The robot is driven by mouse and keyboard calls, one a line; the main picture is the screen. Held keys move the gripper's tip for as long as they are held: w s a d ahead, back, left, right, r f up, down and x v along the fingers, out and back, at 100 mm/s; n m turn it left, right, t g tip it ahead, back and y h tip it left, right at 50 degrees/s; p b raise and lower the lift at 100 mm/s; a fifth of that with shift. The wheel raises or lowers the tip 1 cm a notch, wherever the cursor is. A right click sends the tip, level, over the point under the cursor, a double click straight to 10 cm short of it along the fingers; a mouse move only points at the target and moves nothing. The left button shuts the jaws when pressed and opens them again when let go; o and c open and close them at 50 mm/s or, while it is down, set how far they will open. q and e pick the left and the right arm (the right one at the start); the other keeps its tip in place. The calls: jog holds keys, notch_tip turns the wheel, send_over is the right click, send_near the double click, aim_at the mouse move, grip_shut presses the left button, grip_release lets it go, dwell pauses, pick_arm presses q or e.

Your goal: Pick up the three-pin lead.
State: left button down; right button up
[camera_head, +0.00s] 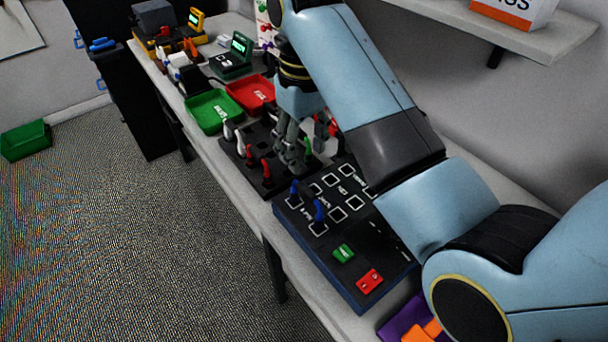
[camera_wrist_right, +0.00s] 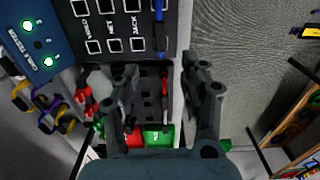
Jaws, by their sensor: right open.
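A black rack (camera_head: 262,186) on the bench holds several short upright leads. They include white leads (camera_head: 239,139), red leads (camera_head: 266,172) and a green lead (camera_head: 308,149). I cannot tell from the plug ends which one is the three-pin lead. My right gripper (camera_head: 289,156) is open and points down over the rack, hiding part of it. In the right wrist view its fingers (camera_wrist_right: 160,75) are spread apart with the rack (camera_wrist_right: 150,97) beyond them, and nothing is held. Red leads (camera_wrist_right: 84,97) show left of the fingers there. My left gripper is out of view.
A dark labelled board (camera_head: 348,238) with blue leads (camera_head: 319,211) lies in front of the rack. Green (camera_head: 212,111) and red (camera_head: 252,91) trays stand behind it. The cable tester (camera_wrist_right: 28,55) is at left in the wrist view. A wall shelf (camera_head: 520,38) is above.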

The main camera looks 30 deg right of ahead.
send_over(307, 189)
jog(key=f, duration=0.4)
jog(key=shift+a+f, duration=0.2)
jog(key=shift+w+d+f, duration=0.1)
jog(key=shift+f, duration=0.2)
notch_tip(307, 189, down, 4)
jog(key=shift+d+f+p, duration=0.1)
jog(key=shift+f+p, duration=0.15)
jog(key=shift+p, duration=0.65)
jog(key=shift+f, duration=0.4)
jog(key=shift+c, duration=0.4)
jog(key=c, duration=0.5)
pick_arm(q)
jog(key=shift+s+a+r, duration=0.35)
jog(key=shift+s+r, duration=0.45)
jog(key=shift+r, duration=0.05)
pick_arm(e)
grip_shut()
